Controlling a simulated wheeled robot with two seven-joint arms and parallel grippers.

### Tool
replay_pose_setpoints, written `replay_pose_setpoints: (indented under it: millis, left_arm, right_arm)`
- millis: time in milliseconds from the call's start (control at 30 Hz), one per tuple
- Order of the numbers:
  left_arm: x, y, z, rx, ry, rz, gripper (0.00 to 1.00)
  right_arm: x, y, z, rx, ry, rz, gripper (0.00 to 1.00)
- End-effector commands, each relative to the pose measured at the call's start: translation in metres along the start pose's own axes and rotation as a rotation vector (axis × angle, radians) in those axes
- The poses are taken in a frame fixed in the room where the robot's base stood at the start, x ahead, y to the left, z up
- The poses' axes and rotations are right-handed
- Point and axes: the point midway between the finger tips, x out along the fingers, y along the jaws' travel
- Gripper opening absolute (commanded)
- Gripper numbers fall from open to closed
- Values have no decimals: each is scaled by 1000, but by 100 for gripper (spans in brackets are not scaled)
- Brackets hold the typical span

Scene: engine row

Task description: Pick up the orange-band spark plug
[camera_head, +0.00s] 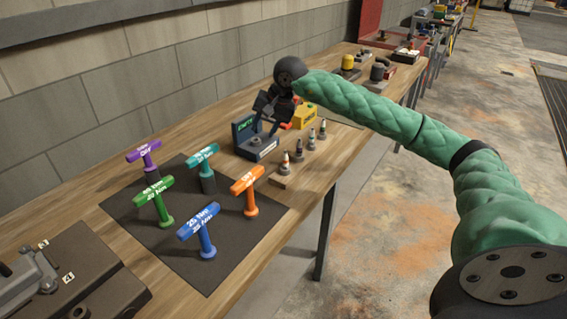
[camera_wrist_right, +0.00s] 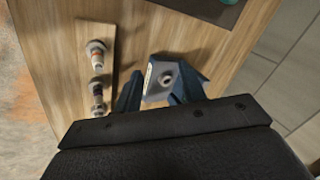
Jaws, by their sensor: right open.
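The orange-band spark plug (camera_head: 285,164) stands at the near end of a row of several plugs on a wooden strip (camera_head: 279,182). In the right wrist view the orange-band plug (camera_wrist_right: 97,55) is at the upper left, with other plugs below it. My right gripper (camera_head: 266,126) is open and empty, pointing down over a dark tester block (camera_head: 262,151) left of the plug row. In the wrist view its blue fingers (camera_wrist_right: 158,88) stand either side of the block's round socket (camera_wrist_right: 166,80), apart from the plugs. My left gripper is out of view.
A dark mat (camera_head: 125,205) with several coloured T-handle tools lies on the near side of the bench. A yellow box (camera_head: 306,115) stands behind the tester. A wall runs along the left. The bench's front edge is close to the plugs.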

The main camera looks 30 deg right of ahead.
Motion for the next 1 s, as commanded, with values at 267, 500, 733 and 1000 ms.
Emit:
replay_pose_setpoints:
  millis: [267, 500, 733, 1000]
  left_arm:
    - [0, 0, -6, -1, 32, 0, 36]
    - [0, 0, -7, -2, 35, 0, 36]
    - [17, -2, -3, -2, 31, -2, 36]
    - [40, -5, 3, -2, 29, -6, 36]
  right_arm:
    - [-10, 61, 5, -330, -81, 322, 40]
    - [-12, 67, 7, -472, -122, 346, 40]
    - [0, 71, 8, -484, -125, 344, 40]
    - [14, 76, 8, -483, -123, 343, 40]
